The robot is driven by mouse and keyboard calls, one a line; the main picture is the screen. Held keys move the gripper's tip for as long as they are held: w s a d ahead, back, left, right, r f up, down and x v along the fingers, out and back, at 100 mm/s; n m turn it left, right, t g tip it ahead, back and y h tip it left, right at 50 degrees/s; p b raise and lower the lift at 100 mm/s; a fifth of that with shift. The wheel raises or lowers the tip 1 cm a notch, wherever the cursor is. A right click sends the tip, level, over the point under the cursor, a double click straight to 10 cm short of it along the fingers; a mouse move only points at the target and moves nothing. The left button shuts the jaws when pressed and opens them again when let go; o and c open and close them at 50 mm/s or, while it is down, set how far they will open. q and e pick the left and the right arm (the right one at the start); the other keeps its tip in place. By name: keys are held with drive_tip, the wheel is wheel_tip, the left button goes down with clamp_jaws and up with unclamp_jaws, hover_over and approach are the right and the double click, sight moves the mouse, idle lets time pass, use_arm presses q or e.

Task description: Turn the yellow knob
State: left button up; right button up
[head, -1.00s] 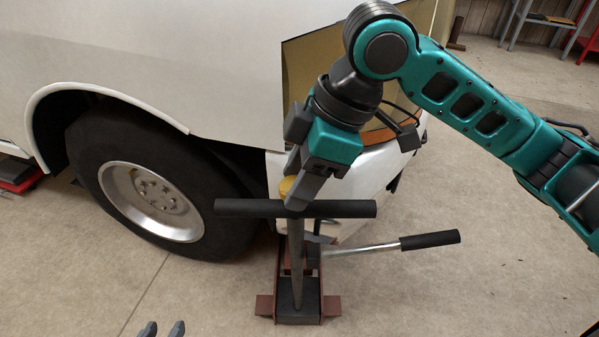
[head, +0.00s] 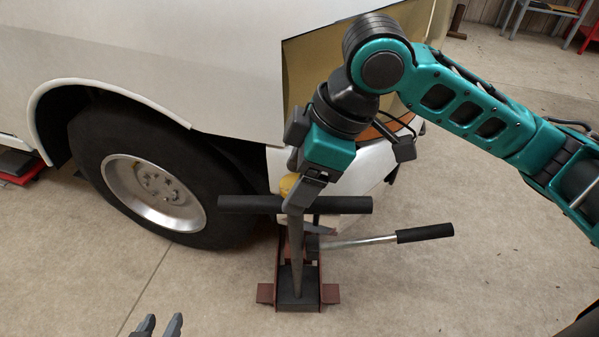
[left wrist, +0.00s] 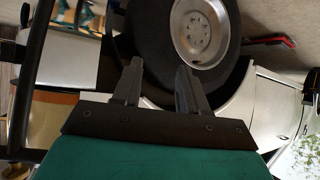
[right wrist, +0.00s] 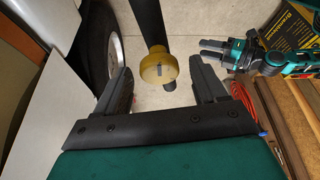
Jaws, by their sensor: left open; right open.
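The yellow knob (head: 288,184) is at the jack's black crossbar, partly hidden behind my right gripper (head: 304,193). In the right wrist view the round knob (right wrist: 152,75) with a dark mark on its face lies between the open fingers (right wrist: 157,75). A gap shows on each side of it; I cannot tell how deep it sits between them. My left gripper (head: 160,326) is open and empty at the bottom left of the head view, well away from the knob. It also shows in the right wrist view (right wrist: 212,54).
The jack (head: 265,293) stands on the concrete floor, with a black-gripped lever (head: 425,233) pointing right. The white pickup body (head: 150,50) and wheel (head: 150,190) are close behind and left. Open floor (head: 450,290) lies to the right.

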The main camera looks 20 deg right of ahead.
use_arm(q)
drive_tip(key=a+p, duration=0.1)
drive_tip(key=p, duration=0.1)
drive_tip(key=r+p, duration=0.1)
drive_tip(key=shift+s+a+r+y+p, duration=0.25)
drive_tip(key=shift+s+a+y+p, duration=0.1)
drive_tip(key=shift+s+y, duration=0.05)
use_arm(e)
drive_tip(key=v, duration=1.3)
use_arm(q)
drive_tip(key=shift+s+d, duration=0.1)
drive_tip(key=shift+s, duration=0.05)
use_arm(e)
drive_tip(key=shift+d+f, duration=0.1)
